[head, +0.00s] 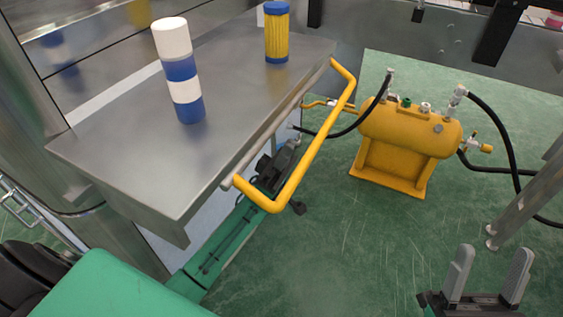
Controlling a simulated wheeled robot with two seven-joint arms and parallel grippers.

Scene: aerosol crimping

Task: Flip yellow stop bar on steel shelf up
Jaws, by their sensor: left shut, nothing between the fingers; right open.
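The yellow stop bar (313,153) is a U-shaped tube joined at both ends to the long right edge of the steel shelf (130,150). Its long middle run lies outside that edge, over the floor side, and does not stand up above the shelf top. My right gripper (487,275) is at the bottom right, with its two grey fingers apart and nothing between them. It is well to the right of the bar and touches nothing visible. I cannot see the fingers of my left gripper.
A blue and white can (184,92) and a yellow cylinder with blue ends (277,35) stand on the shelf. A yellow tank (410,132) with black hoses stands on the green floor to the right. Clear floor (350,245) lies between the bar and my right gripper.

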